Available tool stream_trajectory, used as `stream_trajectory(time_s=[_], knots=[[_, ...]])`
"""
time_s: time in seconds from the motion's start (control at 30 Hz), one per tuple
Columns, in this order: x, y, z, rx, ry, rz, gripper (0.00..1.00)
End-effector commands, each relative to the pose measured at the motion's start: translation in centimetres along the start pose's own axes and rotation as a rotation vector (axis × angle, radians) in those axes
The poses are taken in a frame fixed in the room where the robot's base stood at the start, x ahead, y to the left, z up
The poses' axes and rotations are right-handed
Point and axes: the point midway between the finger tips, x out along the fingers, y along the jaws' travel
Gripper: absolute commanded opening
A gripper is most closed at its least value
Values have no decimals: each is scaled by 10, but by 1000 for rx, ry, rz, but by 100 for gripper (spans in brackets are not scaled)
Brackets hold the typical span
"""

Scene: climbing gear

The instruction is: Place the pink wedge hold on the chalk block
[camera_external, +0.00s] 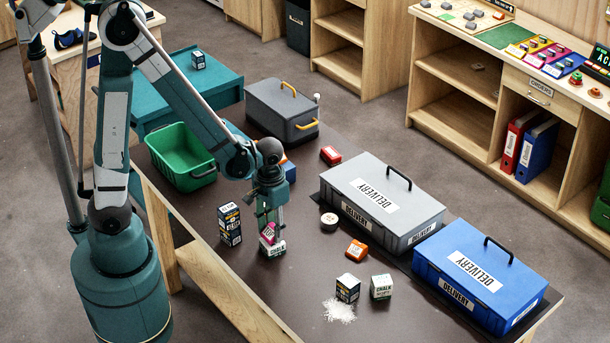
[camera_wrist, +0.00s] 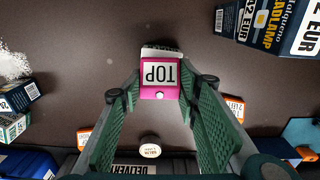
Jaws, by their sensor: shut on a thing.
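The pink wedge hold (camera_external: 267,232) is between the fingers of my gripper (camera_external: 269,224), which is shut on it. In the wrist view its top face, marked TOP (camera_wrist: 160,74), shows between the green fingers (camera_wrist: 160,90). A white and green chalk block (camera_external: 273,249) is directly below the wedge hold, and a strip of white shows past the wedge's edge in the wrist view. I cannot tell whether the wedge hold touches the block. A second, similar chalk box (camera_external: 381,287) stands apart at the front right, beside a dark box (camera_external: 347,288).
A tall headlamp box (camera_external: 230,224) stands close left of my gripper. Grey (camera_external: 415,235) and blue (camera_external: 500,297) delivery boxes are at the right. An orange item (camera_external: 357,248), a round tin (camera_external: 329,219) and spilled chalk (camera_external: 340,311) lie nearby. A green bin (camera_external: 172,165) is behind left.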

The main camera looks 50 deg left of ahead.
Motion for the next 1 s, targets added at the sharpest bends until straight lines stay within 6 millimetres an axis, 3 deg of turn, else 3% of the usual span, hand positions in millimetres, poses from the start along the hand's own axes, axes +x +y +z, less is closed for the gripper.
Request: stream_trajectory(time_s=[0.17,0.67,0.7,0.8,1.0], knots=[[11,0,0,0,0,0,20],[16,0,0,0,0,0,20],[15,0,0,0,0,0,35],[15,0,0,0,0,0,47],[14,0,0,0,0,0,47]])
